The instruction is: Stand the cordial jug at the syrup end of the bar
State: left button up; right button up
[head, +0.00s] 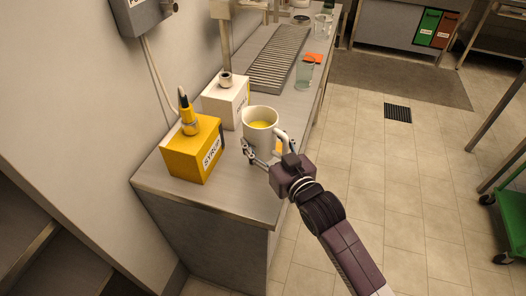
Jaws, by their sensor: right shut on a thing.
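The cordial jug (259,136) is a white open-topped jug with a side handle and yellow liquid inside. It is upright at the near end of the steel bar (225,197), to the right of the yellow box marked SYRUP (194,155). My right gripper (266,158) comes in from the lower right and is shut on the jug, its fingers around the near side. The fingers and wrist hide part of the jug's base, so I cannot tell whether it touches the bar top. My left gripper is out of view.
A white box with a spout (225,97) stands behind the jug. Farther along the bar are a ribbed drain tray (275,60), a glass (304,75) and an orange cloth (314,58). The near bar top is clear. A green cart (510,210) stands right.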

aim_at(267, 158)
jog(key=shift+f, duration=2.2)
jog(key=o, duration=2)
jog(key=shift+f, duration=0.25)
jog(key=shift+r, duration=0.2)
jog(key=shift+s+d+f, duration=0.15)
jog(key=shift+s+d, duration=0.05)
jog(key=shift+s, duration=0.15)
jog(key=b+v, duration=0.1)
jog(key=v, duration=1)
jog(key=shift+s, duration=0.1)
